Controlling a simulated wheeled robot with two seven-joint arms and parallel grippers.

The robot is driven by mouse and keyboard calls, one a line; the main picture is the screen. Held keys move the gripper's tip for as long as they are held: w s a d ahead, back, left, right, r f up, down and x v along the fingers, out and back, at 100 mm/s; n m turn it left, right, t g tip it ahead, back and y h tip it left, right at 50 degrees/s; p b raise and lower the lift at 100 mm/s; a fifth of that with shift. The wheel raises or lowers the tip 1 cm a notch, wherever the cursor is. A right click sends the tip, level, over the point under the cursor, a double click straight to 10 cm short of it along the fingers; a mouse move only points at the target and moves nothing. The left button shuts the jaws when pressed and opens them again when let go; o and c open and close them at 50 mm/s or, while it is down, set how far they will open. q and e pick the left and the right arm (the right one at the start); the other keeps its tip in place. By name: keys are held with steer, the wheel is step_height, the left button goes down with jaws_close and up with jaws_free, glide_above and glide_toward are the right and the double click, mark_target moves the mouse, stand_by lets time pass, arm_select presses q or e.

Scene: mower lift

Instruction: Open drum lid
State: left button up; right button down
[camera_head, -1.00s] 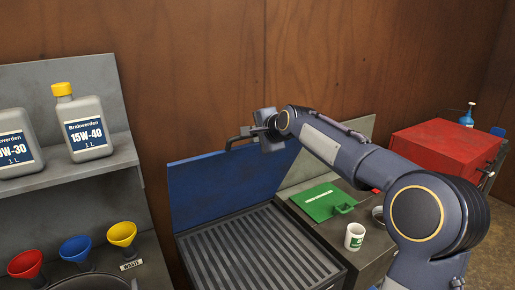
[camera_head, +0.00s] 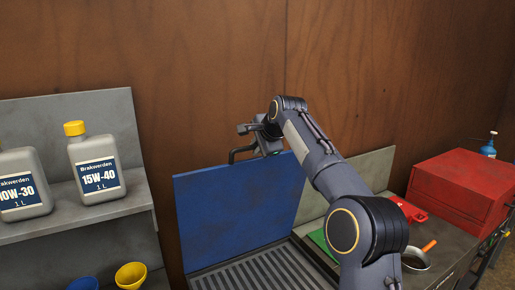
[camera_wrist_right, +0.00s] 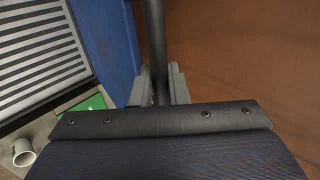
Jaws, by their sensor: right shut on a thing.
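The blue lid (camera_head: 235,212) stands raised behind the grated basin (camera_head: 245,270) in the head view. A dark handle bar (camera_head: 234,153) runs along its top edge. My right gripper (camera_head: 258,137) is at this edge, shut on the handle. In the right wrist view the dark bar (camera_wrist_right: 154,40) passes between the two grey fingers of my right gripper (camera_wrist_right: 158,88), and the blue lid (camera_wrist_right: 105,40) lies to its left. My right arm hides part of the area right of the lid. My left gripper is not in view.
A grey shelf (camera_head: 80,218) with oil bottles (camera_head: 96,170) stands at left, with funnels (camera_head: 131,275) below. A red box (camera_head: 460,190) is at right. A white mug (camera_wrist_right: 23,153) is near the basin in the wrist view. The wooden wall is close behind the lid.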

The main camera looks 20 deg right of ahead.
steer(key=shift+f, duration=0.25)
steer(key=c, duration=1.5)
jaws_free()
steer(key=shift+b+v, duration=0.65)
steer(key=shift+v, duration=3.4)
steer(key=shift+w+r, duration=0.1)
